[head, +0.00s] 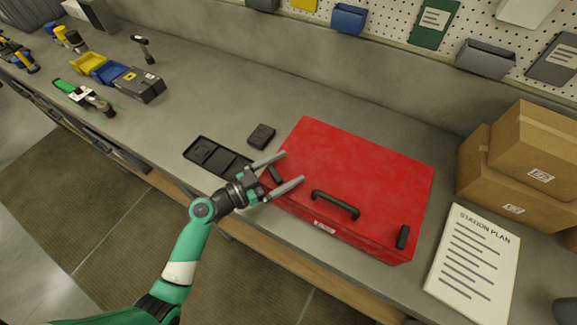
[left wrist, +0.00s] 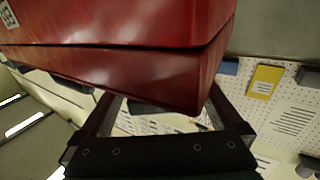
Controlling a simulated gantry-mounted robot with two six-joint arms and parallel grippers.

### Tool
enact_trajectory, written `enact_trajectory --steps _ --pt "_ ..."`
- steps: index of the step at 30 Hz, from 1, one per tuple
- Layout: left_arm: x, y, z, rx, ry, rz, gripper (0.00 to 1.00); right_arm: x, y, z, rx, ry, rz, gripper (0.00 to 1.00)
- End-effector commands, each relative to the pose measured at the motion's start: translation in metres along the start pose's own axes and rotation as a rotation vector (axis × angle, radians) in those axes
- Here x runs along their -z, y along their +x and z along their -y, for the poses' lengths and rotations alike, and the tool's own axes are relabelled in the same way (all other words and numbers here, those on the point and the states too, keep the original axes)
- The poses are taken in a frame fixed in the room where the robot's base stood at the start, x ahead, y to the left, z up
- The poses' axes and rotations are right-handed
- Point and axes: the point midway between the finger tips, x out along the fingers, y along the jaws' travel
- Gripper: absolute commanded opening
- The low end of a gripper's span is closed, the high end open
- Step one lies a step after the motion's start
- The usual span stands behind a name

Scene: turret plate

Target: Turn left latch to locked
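The red case (head: 350,175) lies shut on the bench, with a black handle (head: 335,205) near its front edge. The left latch (head: 275,174) is a short black bar at the case's left front, lying between the fingers of my left gripper (head: 293,167). The gripper is open, with a finger on either side of the latch; I cannot tell whether they touch it. A right latch (head: 403,237) sits at the right front corner. In the left wrist view the case (left wrist: 120,60) fills the top, above the spread fingers (left wrist: 165,112). My right gripper is out of view.
A black tray (head: 212,155) and a small dark block (head: 261,136) lie left of the case. Cardboard boxes (head: 520,190) and a station plan sheet (head: 472,265) stand to the right. Bins and tools lie at the far left, with bare bench between.

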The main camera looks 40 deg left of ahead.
Motion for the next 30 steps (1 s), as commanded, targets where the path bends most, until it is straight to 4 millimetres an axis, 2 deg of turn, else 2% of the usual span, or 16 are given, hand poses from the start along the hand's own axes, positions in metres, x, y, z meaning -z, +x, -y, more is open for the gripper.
enact_trajectory --steps 1,2,13,23,30 --pt "0.0 0.0 0.0 0.0 0.0 0.0 0.91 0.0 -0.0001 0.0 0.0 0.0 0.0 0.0" --pt "0.0001 0.0 0.0 0.0 0.0 0.0 0.86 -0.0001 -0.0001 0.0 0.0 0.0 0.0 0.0" --pt "0.0001 -0.0001 0.0 0.0 0.0 0.0 0.19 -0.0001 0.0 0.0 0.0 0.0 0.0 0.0" --pt "-0.0016 0.0004 0.0004 0.044 -0.003 0.006 0.17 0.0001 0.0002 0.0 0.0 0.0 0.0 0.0" --pt "-0.0007 0.0003 0.0037 0.177 -0.004 0.009 0.17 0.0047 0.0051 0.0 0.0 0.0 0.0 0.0"
